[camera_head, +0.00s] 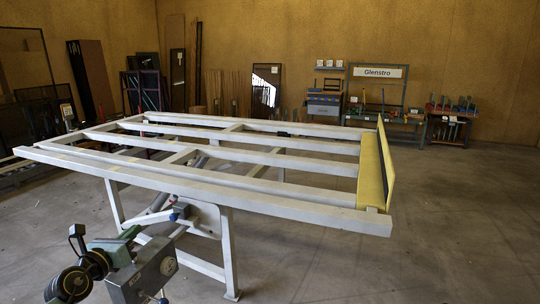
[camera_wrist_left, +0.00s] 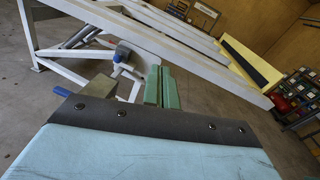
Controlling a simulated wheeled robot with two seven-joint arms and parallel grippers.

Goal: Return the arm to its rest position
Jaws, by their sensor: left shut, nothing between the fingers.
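My left gripper (camera_head: 130,233) is at the lower left of the head view, in front of the near side of a white tilting frame table (camera_head: 290,205). Its green fingers (camera_wrist_left: 162,88) are shut and empty in the left wrist view. They point toward the table's near beam and legs and look apart from them, though the exact gap cannot be told. The table's slatted top is about level, with a yellow ledge (camera_head: 371,170) along its right end. My right gripper is in neither view.
A grey and blue mechanism (camera_head: 180,211) sits under the table's near side, close to my left gripper in the picture. Racks (camera_head: 450,125) and a workbench (camera_head: 323,105) stand along the back wall. The floor (camera_head: 450,220) at the right is clear.

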